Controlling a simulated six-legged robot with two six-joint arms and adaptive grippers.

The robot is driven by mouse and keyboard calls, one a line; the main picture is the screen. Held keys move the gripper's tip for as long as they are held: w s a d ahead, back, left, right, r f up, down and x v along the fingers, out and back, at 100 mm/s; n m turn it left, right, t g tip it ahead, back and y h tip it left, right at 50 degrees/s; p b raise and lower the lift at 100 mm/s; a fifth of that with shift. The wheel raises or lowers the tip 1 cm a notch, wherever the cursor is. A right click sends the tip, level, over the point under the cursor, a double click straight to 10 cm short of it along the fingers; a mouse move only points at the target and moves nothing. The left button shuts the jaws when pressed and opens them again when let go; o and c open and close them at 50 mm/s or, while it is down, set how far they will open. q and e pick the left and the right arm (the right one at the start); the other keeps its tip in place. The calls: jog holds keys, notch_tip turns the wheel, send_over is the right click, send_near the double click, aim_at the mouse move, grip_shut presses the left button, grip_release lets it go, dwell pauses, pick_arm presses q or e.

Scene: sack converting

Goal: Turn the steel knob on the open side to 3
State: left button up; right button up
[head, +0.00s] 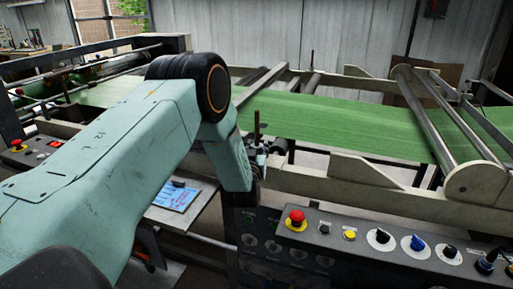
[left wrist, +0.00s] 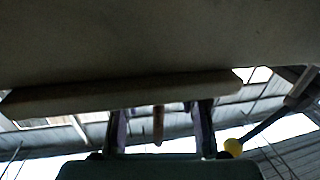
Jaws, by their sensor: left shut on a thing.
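My left arm comes in from the left in the head view and bends down at the near side of the machine frame. My left gripper (head: 258,164) is small and partly hidden there, among dark and silvery parts by the frame. In the left wrist view, the two fingers of the left gripper (left wrist: 163,112) reach up to a pale frame edge, where their tips are hard to see. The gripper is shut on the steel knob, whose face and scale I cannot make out. My right gripper is not in view.
A green web (head: 330,122) runs across the machine behind the pale side frame (head: 310,184). The control panel in front carries a red emergency button (head: 296,217), a blue knob (head: 417,243) and black knobs. A yellow ball end (left wrist: 233,147) shows beside the fingers in the wrist view.

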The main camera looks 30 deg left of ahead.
pick_arm(q)
jog(key=shift+m+t+h, duration=0.3)
jog(key=shift+m+h, duration=0.2)
jog(key=shift+h, duration=0.2)
jog(key=shift+a+m+t+h+p, duration=0.15)
jog(key=shift+m+t+h+p, duration=0.3)
jog(key=shift+h, duration=0.65)
jog(key=m+h, duration=0.2)
jog(key=h, duration=0.1)
jog(key=shift+m+h, duration=0.3)
jog(key=shift+m, duration=0.05)
jog(key=m+h, duration=0.2)
jog(key=h, duration=0.1)
jog(key=shift+h, duration=0.3)
jog(key=shift+m+g+h+b, duration=0.55)
jog(key=shift+m+h, duration=0.65)
jog(key=shift+h, duration=0.4)
jog(key=o, duration=1.2)
